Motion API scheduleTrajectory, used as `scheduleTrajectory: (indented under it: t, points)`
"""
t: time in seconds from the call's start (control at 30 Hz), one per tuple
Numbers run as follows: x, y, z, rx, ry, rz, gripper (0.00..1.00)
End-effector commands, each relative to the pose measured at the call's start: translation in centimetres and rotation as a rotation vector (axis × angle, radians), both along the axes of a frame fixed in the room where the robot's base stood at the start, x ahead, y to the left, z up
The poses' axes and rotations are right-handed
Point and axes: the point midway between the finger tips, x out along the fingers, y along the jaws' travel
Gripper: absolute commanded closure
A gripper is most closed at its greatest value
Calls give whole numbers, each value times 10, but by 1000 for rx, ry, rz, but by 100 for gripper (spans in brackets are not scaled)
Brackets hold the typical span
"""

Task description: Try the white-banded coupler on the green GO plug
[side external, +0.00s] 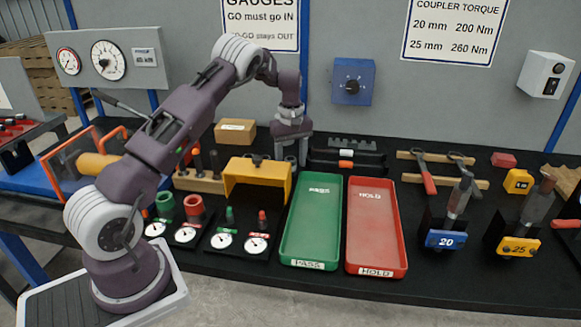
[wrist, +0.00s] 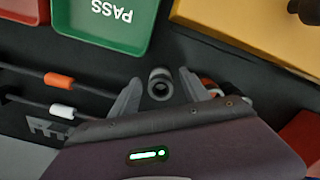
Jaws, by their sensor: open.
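My gripper (side external: 290,161) points down over the back of the bench, behind the yellow box. In the wrist view its open fingers (wrist: 160,78) stand either side of a dark grey hollow coupler (wrist: 160,84), seen from above with gaps beside it. I cannot tell whether it has a white band. A white-banded piece (wrist: 62,110) and an orange-banded piece (wrist: 58,80) lie on dark bars at left in the wrist view; the white one also shows in the side view (side external: 346,153). A green plug (side external: 230,215), its label unreadable, stands near the front, beside a red plug (side external: 262,220).
The yellow box (side external: 258,171) stands in front of my gripper. A green PASS tray (side external: 311,225) and red HOLD tray (side external: 376,225) lie to its right and look empty. Orange and pale pieces (wrist: 210,88) show partly hidden behind my right finger.

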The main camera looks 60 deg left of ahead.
Motion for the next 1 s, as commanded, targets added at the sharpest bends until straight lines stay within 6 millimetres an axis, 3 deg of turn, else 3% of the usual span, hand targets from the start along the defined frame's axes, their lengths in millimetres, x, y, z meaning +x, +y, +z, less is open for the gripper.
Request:
scheduleTrajectory:
  t: [0.27,0.57,0.87,1.0]
  points:
    - [0,0,-8,0,-2,-1,46]
    - [0,0,-8,0,-1,-1,100]
    - [0,0,-7,0,-2,-1,100]
    - [1,0,13,2,-6,-2,100]
